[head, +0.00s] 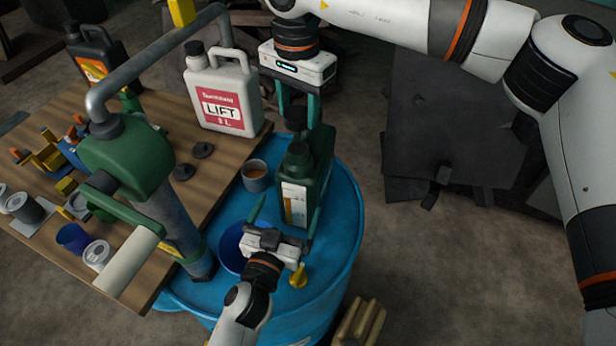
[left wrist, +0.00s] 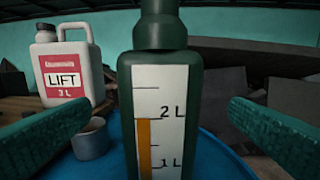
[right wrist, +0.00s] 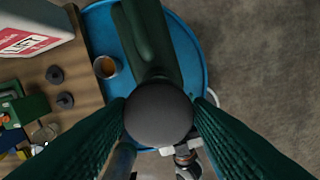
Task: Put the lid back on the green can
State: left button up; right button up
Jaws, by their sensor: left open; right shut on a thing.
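The green can (head: 302,185), with a white level strip, stands upright on the blue drum (head: 343,215). It fills the middle of the left wrist view (left wrist: 160,110). My right gripper (head: 297,105) is above the can, shut on the dark lid (head: 296,119). The lid (right wrist: 158,113) hides the can's opening in the right wrist view. In the head view the lid is above the neck; I cannot tell the exact gap or alignment. My left gripper (head: 287,212) is open, its fingers on either side of the can, apart from it in the left wrist view.
A cup of brown liquid (head: 255,177) and a blue bowl (head: 232,248) are on the drum beside the can. A white LIFT jug (head: 222,95) and two dark discs (head: 202,150) stand on the wooden table (head: 225,160). A green hand pump (head: 125,155) rises at left.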

pick_arm(q)
jog(key=x, duration=1)
jog(key=shift+r, duration=0.1)
pick_arm(e)
jog(key=shift+s+r, duration=0.1)
pick_arm(q)
jog(key=shift+c, duration=0.2)
jog(key=c, duration=1.2)
pick_arm(e)
send_over(299, 148)
jog(key=shift+f, duration=2.5)
